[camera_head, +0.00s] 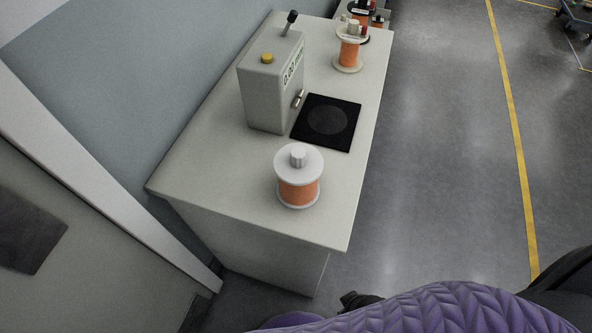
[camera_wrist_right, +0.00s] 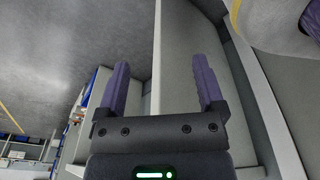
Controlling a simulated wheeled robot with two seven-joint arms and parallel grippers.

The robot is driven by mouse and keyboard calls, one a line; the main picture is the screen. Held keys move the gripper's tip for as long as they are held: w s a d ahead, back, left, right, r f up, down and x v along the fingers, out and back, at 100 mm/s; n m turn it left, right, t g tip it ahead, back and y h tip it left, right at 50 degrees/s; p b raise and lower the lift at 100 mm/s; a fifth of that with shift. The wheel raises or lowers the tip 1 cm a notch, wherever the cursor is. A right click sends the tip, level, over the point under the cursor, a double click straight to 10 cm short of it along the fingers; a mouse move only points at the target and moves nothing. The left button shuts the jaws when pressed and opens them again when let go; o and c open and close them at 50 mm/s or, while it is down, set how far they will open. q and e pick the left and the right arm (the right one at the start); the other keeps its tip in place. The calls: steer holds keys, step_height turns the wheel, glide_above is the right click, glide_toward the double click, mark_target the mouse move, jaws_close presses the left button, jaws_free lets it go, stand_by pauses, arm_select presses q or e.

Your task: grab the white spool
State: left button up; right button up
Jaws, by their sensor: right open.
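A white spool (camera_head: 298,189) wound with orange wire stands upright near the front end of the grey-white bench (camera_head: 230,195) in the head view. Its white top flange and centre knob face up. A second spool (camera_head: 349,52) with off-white flanges and orange wire stands farther back on the bench. My right gripper (camera_wrist_right: 160,65) is open in the right wrist view, with its two purple fingers apart and nothing between them. I cannot make out the white spool in that view. My left gripper is not in view.
A grey box device (camera_head: 268,88) with a yellow button and a black lever stands behind the front spool. A black square plate (camera_head: 328,121) with a round disc lies beside it. Several more spools sit at the far end. Open grey floor (camera_head: 440,140) lies right of the bench.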

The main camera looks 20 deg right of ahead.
mark_target(296, 148)
steer(key=w+r+m+t, duration=0.1)
steer(key=w+r+t, duration=0.1)
steer(key=w+r, duration=0.2)
steer(key=w+r+m+t+h, duration=0.1)
steer(key=w+r+t, duration=0.2)
steer(key=r, duration=0.6)
steer(key=w+r+m+t+h, duration=0.1)
steer(key=w+r+t, duration=0.1)
steer(key=w+r, duration=0.5)
steer(key=shift+w+d+r+t, duration=0.25)
steer(key=shift+d+r+t, duration=0.05)
steer(key=shift+t, duration=0.1)
steer(key=w+a+r+t, duration=0.1)
steer(key=w+r+t, duration=0.1)
steer(key=w+a+r+t+y, duration=0.1)
steer(key=w+a+r+t, duration=0.1)
steer(key=w+a+r+t+y, duration=0.1)
steer(key=w+t, duration=0.1)
steer(key=w, duration=0.1)
steer(key=shift+a+r+n+t, duration=0.3)
steer(key=shift+r, duration=0.1)
steer(key=w, duration=0.2)
steer(key=w+f, duration=0.1)
steer(key=w, duration=0.4)
steer(key=shift+w+a+f+b, duration=0.1)
steer(key=shift+w+f+b, duration=0.15)
steer(key=shift+w+b, duration=0.15)
jaws_close()
